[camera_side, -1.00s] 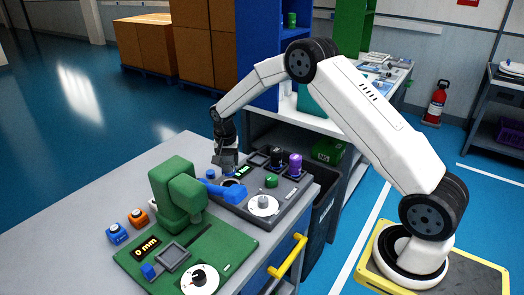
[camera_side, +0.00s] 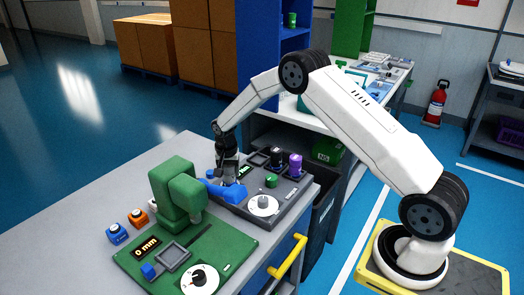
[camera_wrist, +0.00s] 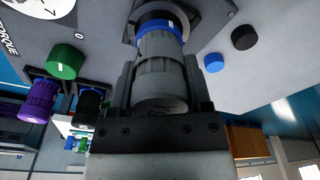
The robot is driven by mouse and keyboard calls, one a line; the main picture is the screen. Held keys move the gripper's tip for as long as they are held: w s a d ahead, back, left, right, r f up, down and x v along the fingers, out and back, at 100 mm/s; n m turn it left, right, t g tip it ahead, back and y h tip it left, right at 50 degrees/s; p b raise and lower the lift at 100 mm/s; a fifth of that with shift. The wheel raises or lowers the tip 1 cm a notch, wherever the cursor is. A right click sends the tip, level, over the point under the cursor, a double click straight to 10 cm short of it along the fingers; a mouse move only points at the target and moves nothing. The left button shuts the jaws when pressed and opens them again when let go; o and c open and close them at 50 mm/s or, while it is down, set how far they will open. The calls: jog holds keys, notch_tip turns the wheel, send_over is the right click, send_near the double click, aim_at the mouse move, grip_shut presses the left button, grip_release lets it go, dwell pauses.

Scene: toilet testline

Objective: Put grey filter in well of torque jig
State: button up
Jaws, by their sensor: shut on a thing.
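My gripper (camera_wrist: 160,88) is shut around a grey ribbed filter (camera_wrist: 160,75) with a blue band at its far end. In the wrist view that end meets a dark round well mount (camera_wrist: 186,13) on the grey torque jig (camera_wrist: 108,22). How far the end sits inside the well is hidden. In the side view my gripper (camera_side: 228,180) points down over the left part of the torque jig (camera_side: 287,208), and the filter is mostly hidden there.
The jig carries a white dial (camera_side: 263,205), a green knob (camera_side: 271,180), and black (camera_side: 277,156) and purple (camera_side: 295,165) filters at its back. A green press (camera_side: 175,190) stands close to my gripper's left.

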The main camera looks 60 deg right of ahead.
jog(key=shift+f, duration=1.05)
jog(key=shift+f, duration=0.25)
jog(key=o, duration=1.3)
jog(key=shift+o, duration=0.2)
jog(key=shift+s+a+r, duration=0.15)
jog(key=shift+a+r, duration=0.05)
jog(key=shift+r, duration=1.75)
jog(key=shift+s+a+r, duration=0.1)
jog(key=shift+a+r, duration=0.05)
jog(key=shift+r, duration=1.75)
